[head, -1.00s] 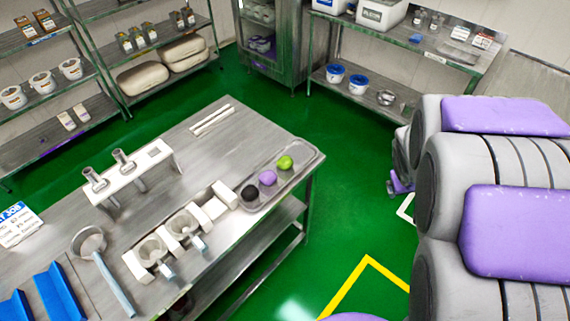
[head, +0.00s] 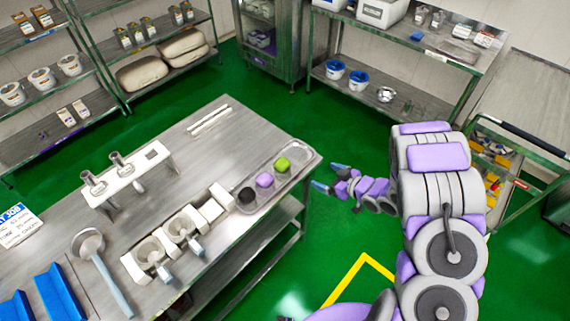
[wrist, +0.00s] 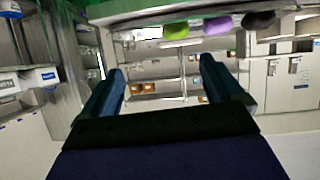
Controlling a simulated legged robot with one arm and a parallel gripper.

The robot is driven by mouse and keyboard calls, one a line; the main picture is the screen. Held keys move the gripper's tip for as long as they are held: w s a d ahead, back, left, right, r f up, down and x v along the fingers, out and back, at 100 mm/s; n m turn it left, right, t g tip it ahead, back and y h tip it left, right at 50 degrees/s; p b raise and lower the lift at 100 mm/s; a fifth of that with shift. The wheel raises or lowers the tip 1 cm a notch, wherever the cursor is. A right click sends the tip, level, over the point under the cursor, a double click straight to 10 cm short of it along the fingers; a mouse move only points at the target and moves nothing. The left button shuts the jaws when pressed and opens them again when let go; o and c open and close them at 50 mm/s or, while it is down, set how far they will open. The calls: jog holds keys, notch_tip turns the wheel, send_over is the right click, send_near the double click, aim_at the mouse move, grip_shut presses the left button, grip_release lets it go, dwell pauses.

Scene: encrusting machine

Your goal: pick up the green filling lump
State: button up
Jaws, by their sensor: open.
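The green filling lump (head: 282,164) lies at the far right end of a metal tray (head: 293,181) on the steel table. A purple lump (head: 264,180) and a black lump (head: 247,195) lie in a row beside it. My gripper (head: 327,178) is open and empty, off the table's right edge, to the right of the tray and apart from it. In the wrist view, the green lump (wrist: 175,31) shows at the top, beyond and above the open fingers (wrist: 160,75), with the purple lump (wrist: 218,24) and black lump (wrist: 258,20) to its right.
White blocks and cup holders (head: 182,226) stand left of the tray on the steel table (head: 190,150). A white stand with metal tubes (head: 125,180) and a ladle (head: 90,243) are farther left. Green floor is open right of the table. Shelves line the back wall.

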jog(key=y, duration=0.1)
send_near(286, 165)
jog(key=b+x, duration=0.1)
jog(key=x, duration=0.3)
jog(key=shift+w+a+f, duration=0.1)
jog(key=shift+w+f, duration=0.05)
jog(key=shift+w, duration=0.05)
jog(key=shift+w+a+f, duration=0.15)
jog(key=shift+w+a, duration=0.05)
jog(key=shift+a, duration=0.25)
jog(key=shift+w+a+f, duration=0.15)
jog(key=shift+a, duration=0.3)
jog(key=x, duration=0.3)
jog(key=shift+f, duration=0.15)
jog(key=shift+w+a+f, duration=0.15)
jog(key=shift+w+a, duration=0.1)
jog(key=shift+w, duration=0.25)
jog(key=shift+a, duration=0.2)
jog(key=c, duration=0.4)
jog(key=shift+d, duration=0.1)
jog(key=c, duration=0.7)
jog(key=shift+c, duration=0.2)
